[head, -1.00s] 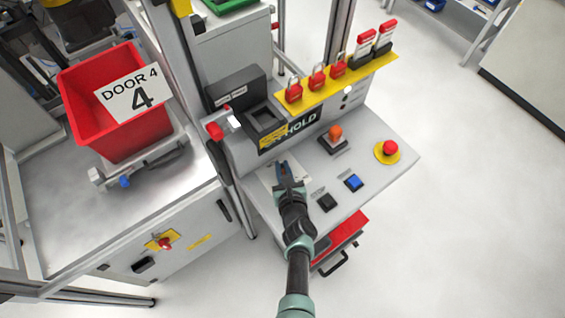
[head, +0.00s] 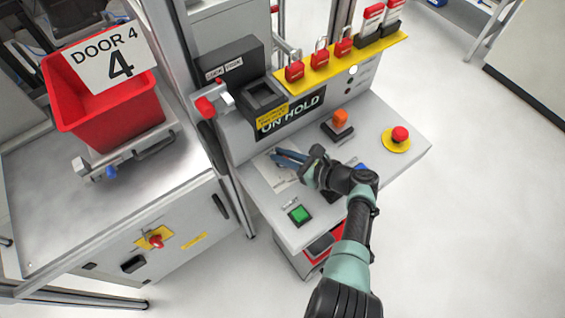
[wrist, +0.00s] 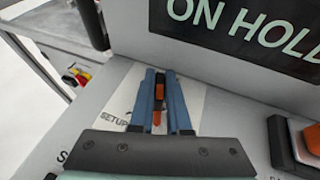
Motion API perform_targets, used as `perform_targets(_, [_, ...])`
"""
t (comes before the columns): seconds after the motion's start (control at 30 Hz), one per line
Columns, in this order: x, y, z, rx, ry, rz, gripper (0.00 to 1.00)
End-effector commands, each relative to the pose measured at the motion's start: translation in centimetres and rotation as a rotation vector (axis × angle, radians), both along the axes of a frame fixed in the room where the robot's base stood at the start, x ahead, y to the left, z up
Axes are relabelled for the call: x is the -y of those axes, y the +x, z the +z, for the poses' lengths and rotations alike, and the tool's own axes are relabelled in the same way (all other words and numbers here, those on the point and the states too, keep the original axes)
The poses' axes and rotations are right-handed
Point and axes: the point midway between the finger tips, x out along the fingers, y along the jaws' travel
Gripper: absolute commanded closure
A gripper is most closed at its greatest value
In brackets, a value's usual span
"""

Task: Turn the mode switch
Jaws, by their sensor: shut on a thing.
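The mode switch (wrist: 158,92) shows in the wrist view as a dark knob with an orange pointer, on a white label plate (wrist: 190,92) with "SETUP" printed at its left. My gripper (wrist: 159,80) has its two blue fingers on either side of the knob, shut on it. The pointer lies roughly along the fingers. In the head view my gripper (head: 285,157) reaches over the white plate from the right, and the switch itself is hidden there.
An "ON HOLD" sign (head: 290,118) stands just behind. An orange rocker (head: 340,118), a red emergency button (head: 400,133), a green button (head: 300,214) and a partly hidden blue button share the desk. Red padlocks hang from a yellow rail (head: 340,64). A red-handled lever (head: 207,105) is left.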

Motion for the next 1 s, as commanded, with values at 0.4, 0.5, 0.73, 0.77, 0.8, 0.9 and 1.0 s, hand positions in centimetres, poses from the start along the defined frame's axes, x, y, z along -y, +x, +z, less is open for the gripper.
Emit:
perform_targets(0.4, [0.11,0.44,-0.41,0.012,0.001,0.284,1.00])
perform_targets(0.5, [0.09,0.42,-0.32,0.012,0.002,0.336,1.00])
perform_targets(0.73, [0.01,0.36,-0.11,0.011,0.004,0.426,1.00])
perform_targets(0.77, [0.00,0.34,-0.06,0.011,0.004,0.435,1.00])
perform_targets(0.8, [0.01,0.35,0.01,0.010,0.003,0.445,1.00])
perform_targets(0.9, [-0.03,0.28,0.14,0.010,0.005,0.466,1.00])
perform_targets(1.0, [-0.02,0.28,0.30,0.010,0.005,0.478,1.00])
